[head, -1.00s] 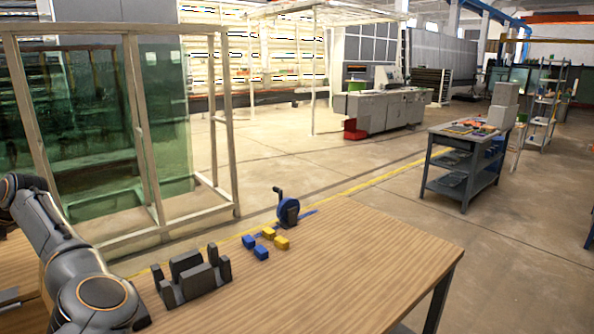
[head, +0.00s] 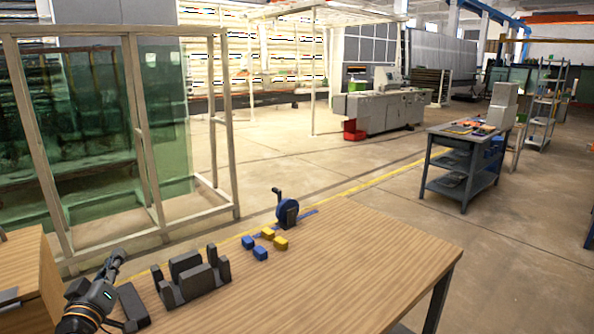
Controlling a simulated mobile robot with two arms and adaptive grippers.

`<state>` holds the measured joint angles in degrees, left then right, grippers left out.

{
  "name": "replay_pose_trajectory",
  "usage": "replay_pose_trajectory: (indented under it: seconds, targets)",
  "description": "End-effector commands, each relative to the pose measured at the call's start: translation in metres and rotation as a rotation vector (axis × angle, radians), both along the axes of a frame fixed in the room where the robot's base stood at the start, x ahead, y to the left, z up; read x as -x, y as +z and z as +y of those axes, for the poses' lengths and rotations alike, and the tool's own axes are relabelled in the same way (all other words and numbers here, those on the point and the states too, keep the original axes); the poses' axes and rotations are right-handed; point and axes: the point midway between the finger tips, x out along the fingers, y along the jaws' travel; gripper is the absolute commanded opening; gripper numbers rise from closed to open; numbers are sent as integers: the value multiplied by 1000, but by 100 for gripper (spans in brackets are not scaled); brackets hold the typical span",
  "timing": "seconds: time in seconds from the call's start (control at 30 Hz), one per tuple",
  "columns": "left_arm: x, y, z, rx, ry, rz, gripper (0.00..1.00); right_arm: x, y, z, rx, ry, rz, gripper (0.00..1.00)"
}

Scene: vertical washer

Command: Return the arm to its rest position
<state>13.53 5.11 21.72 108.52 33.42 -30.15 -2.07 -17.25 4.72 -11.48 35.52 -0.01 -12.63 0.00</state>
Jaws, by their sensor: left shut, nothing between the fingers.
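My left gripper (head: 117,258) shows at the lower left of the head view, its dark body low in the picture and its fingers pointing up and away. The fingers look closed together with nothing between them. It is at the left end of the wooden table (head: 350,265), left of a dark grey block fixture (head: 193,277). It looks apart from the fixture, though its height above the table is hard to judge. My right gripper is not in view.
Blue and yellow small blocks (head: 261,253) and a blue cranked device (head: 287,208) stand on the table. A grey block (head: 133,306) lies close beside my left gripper. A glass-panelled frame (head: 140,140) stands behind. The table's right part is clear.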

Motion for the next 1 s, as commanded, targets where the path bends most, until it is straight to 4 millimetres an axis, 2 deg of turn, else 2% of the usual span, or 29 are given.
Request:
replay_pose_trajectory:
  seconds: [0.03, 0.17, 0.27, 0.3, 0.4, 0.5, 0.6, 0.8, 0.93, 1.0]
  targets:
    - [11, -31, -24, -52, -47, 103, 0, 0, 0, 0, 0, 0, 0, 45]
    - [50, -107, -77, -173, -156, 365, 0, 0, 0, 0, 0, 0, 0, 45]
    - [95, -160, -110, -254, -233, 565, 0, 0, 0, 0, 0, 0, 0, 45]
    - [115, -179, -122, -284, -261, 644, 0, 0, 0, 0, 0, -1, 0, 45]
    - [168, -218, -145, -349, -321, 823, 0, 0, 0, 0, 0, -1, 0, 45]
    - [215, -242, -159, -392, -365, 964, 0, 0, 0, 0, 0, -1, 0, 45]
    - [255, -258, -168, -424, -397, 1077, 0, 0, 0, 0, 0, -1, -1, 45]
    - [323, -273, -179, -467, -446, 1261, 0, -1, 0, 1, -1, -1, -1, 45]
    - [364, -277, -183, -487, -470, 1365, 0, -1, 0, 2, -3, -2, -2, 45]
    - [359, -292, -183, -487, -470, 1374, 0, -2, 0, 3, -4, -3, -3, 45]
